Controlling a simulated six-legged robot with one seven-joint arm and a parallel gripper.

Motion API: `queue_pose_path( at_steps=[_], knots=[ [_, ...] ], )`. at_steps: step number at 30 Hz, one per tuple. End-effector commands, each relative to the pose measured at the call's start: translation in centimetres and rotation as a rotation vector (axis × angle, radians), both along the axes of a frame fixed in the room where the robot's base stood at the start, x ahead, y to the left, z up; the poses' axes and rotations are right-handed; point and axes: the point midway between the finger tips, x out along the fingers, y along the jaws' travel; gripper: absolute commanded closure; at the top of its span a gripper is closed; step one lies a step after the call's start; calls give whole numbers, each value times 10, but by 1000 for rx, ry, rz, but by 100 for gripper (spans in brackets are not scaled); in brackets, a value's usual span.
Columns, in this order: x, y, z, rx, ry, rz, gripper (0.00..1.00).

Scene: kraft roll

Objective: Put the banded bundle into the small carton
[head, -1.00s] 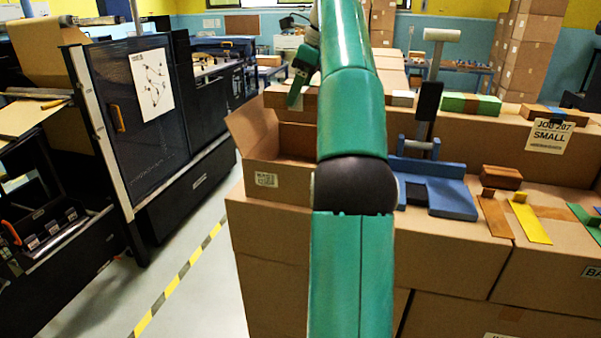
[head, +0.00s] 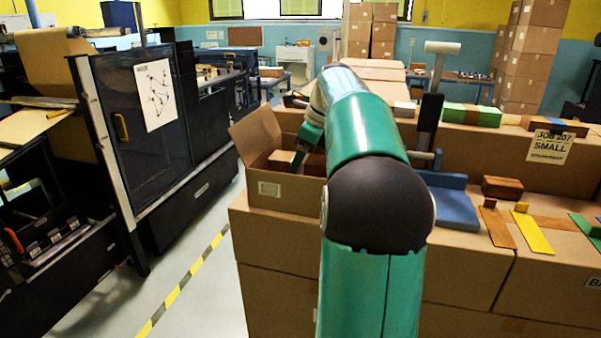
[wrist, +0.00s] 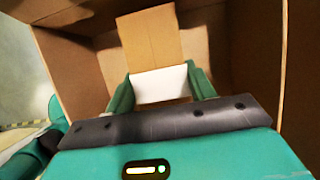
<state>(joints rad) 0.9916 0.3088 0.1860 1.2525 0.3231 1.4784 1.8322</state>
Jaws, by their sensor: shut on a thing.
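The small carton (head: 290,191) stands open on the near left end of the cardboard-box counter, a flap (head: 256,134) raised on its left. My gripper (head: 298,163) reaches down into its opening in the head view. In the wrist view my gripper (wrist: 162,88) is shut on the banded bundle (wrist: 150,40), brown with a white band (wrist: 163,82) between the two green fingers. The brown carton walls (wrist: 225,40) surround it there. The bundle is within the carton's opening; I cannot tell whether it touches the floor.
Right of my arm lie a blue fixture (head: 452,205), a brown block (head: 502,187) and a yellow strip (head: 532,234). A raised box ledge with a SMALL sign (head: 550,147) runs behind. Clear floor (head: 215,285) lies left of the counter.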

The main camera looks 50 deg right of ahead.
Motion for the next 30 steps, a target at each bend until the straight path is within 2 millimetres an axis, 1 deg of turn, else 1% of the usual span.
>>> queue_pose_path(
  at_steps=[7,9,16,20,21,23,24,30],
  knots=[
    [-1,0,-34,1,1,-1,72],
    [-1,0,-37,-1,0,0,72],
    [0,0,-38,-1,0,0,72],
    [0,0,-41,0,0,-1,72],
    [0,0,-41,0,0,-1,38],
    [-1,0,-41,0,0,-1,26],
    [-1,0,-41,0,0,-1,24],
    [-1,0,-41,0,0,-1,24]
  ],
)
